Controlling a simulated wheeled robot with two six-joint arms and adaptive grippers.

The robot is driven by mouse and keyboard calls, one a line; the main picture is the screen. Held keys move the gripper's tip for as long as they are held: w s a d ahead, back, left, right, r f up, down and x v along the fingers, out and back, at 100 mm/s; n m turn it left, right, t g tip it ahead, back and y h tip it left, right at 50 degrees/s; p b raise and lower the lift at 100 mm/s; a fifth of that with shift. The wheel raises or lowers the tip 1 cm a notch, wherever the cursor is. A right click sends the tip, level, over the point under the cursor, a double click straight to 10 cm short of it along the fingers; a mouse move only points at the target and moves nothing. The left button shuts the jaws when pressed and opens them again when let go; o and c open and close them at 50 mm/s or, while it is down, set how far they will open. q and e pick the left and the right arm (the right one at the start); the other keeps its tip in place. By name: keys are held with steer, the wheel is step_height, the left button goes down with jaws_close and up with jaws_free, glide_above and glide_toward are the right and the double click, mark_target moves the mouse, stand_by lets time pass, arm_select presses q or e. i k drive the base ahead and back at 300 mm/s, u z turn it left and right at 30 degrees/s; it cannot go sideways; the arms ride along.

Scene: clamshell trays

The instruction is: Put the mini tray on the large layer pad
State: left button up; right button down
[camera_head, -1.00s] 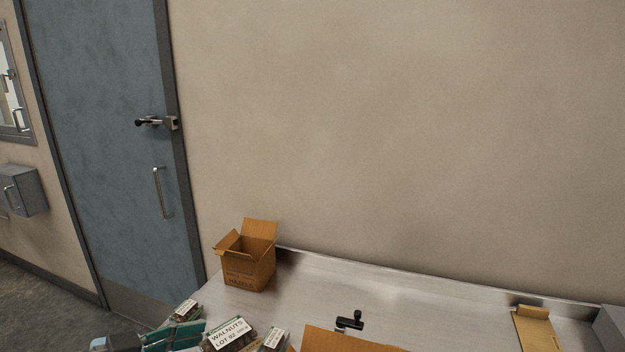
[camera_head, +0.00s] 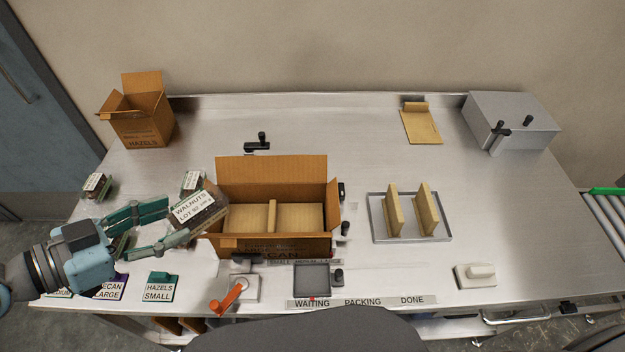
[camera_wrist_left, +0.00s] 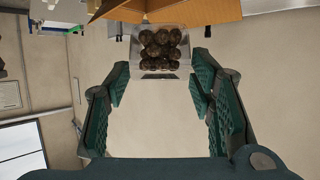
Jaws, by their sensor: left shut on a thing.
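My left gripper (camera_head: 181,222) is shut on a clear clamshell tray with a white WALNUTS label (camera_head: 194,208). The tray is tilted and held at the left side of the open cardboard box. In the left wrist view the tray (camera_wrist_left: 157,50) shows dark round nuts at the fingertips. Inside the box, tan pad surfaces (camera_head: 245,218) lie either side of an upright tan divider (camera_head: 272,216); I cannot tell which is the large layer pad. Two smaller labelled trays, (camera_head: 96,186) and (camera_head: 191,182), stand on the table. My right gripper is out of view.
The open box (camera_head: 270,170) stands mid-table, with a HAZELS box (camera_head: 142,127) at back left. A metal tray (camera_head: 376,218) holds two upright tan pieces. A grey case (camera_head: 512,115) sits back right. Labelled cards and an orange-handled device (camera_head: 228,298) lie in front. The right table is mostly clear.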

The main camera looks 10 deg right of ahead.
mark_target(245, 224)
steer(key=z, duration=3.45)
steer(key=k, duration=0.45)
steer(key=u, duration=1.1)
